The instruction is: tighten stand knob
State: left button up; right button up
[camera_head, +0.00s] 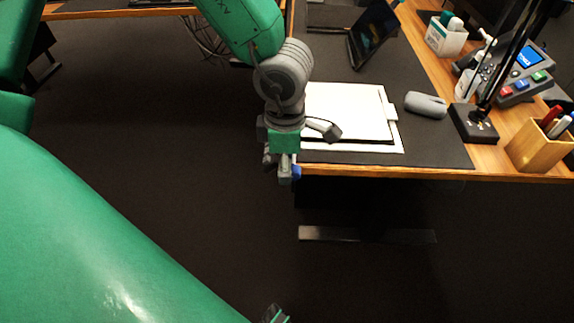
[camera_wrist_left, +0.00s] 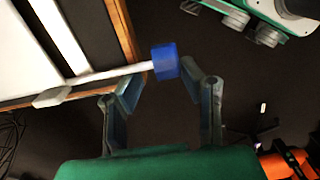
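The blue knob (camera_wrist_left: 165,62) sits on the end of a pale grey rod (camera_wrist_left: 112,74) that runs out past the wooden desk edge in the left wrist view. In the head view my left gripper (camera_head: 282,174) hangs at the desk's near left corner.
On the desk mat (camera_head: 440,150) lie white papers (camera_head: 350,112) and a grey case (camera_head: 425,104). A lamp base (camera_head: 473,124), a wooden pen holder (camera_head: 540,146) and a desk phone (camera_head: 510,75) stand at the right. The floor left of the desk is clear.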

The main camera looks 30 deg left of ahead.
pick_arm(q)
jog(key=shift+d, duration=0.15)
jog(key=shift+c, duration=1)
jog(key=shift+d+r, duration=0.3)
jog(key=shift+d, duration=0.6)
grip_shut()
jog(key=shift+w+d, duration=0.15)
jog(key=shift+d, duration=0.25)
jog(key=shift+a+f, duration=0.1)
jog(key=shift+a, duration=0.4)
pick_arm(e)
jog(key=shift+d+f, duration=0.2)
jog(key=shift+d, duration=0.65)
